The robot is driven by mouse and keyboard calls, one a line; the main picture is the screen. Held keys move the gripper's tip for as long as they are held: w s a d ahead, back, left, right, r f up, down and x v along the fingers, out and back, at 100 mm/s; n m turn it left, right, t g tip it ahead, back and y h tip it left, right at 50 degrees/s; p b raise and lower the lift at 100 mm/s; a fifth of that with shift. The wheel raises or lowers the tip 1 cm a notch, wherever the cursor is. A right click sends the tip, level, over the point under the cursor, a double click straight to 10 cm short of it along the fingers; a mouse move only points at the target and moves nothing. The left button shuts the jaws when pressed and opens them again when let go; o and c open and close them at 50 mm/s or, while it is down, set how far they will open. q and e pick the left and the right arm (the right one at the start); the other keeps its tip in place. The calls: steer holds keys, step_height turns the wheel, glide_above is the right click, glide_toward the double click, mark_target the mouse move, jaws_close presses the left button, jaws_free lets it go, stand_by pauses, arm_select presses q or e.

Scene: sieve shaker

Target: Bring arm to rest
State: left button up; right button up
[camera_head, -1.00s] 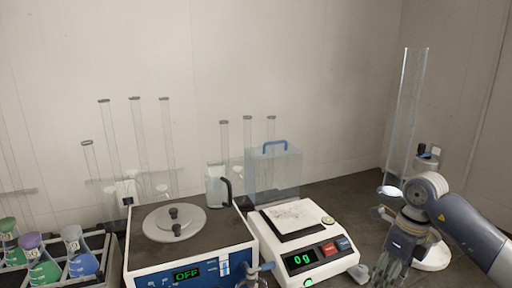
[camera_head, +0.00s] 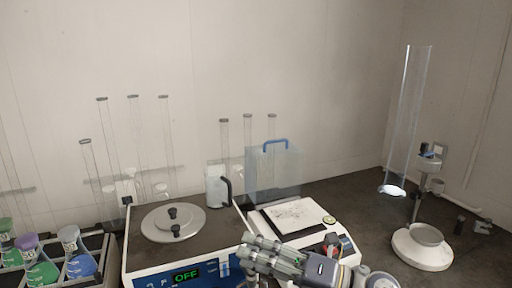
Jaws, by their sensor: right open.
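My right gripper (camera_head: 262,256) is at the bottom centre of the head view, its arm coming in from the bottom right. It is open and empty, with its fingers pointing left. It hangs in front of the white balance (camera_head: 297,214) and hides much of its front panel and display. The fingertips overlap the right front edge of the white and blue device (camera_head: 137,252) in the picture; I cannot tell if they touch it. My left gripper does not show.
A rack (camera_head: 107,246) with coloured flasks stands at left. A jug (camera_head: 217,186) and a clear box with a blue handle (camera_head: 275,172) stand behind the devices.

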steer(key=w+d+r+m+t+h, duration=0.1)
steer(key=w+d+m+t+h, duration=0.3)
steer(key=d+m+t+h, duration=0.85)
steer(key=s+d+f+m+g+h, duration=0.3)
steer(key=s+d+f+m+h, duration=0.15)
steer(key=f+m, duration=0.55)
steer(key=s+d+f+m+g+h, duration=0.3)
steer(key=d+f+m, duration=0.2)
steer(key=f+m, duration=0.55)
steer(key=s+f+m+g+y, duration=0.1)
steer(key=s+f+g, duration=0.25)
steer(key=s, duration=0.35)
steer(key=s+a+f+m+g, duration=0.1)
steer(key=s+f+g, duration=0.2)
steer(key=s+f, duration=0.3)
steer(key=s+f+m+g+y, duration=0.1)
steer(key=s+f+g, duration=0.2)
steer(key=s, duration=0.5)
step_height(320, 180, down, 25)
steer(key=s+g, duration=0.1)
steer(key=s+d+f+g, duration=0.1)
steer(key=s+d+f, duration=0.1)
steer(key=s+f, duration=1.5)
steer(key=shift+s+d+f+h, duration=0.15)
steer(key=shift+s+d+h, duration=0.15)
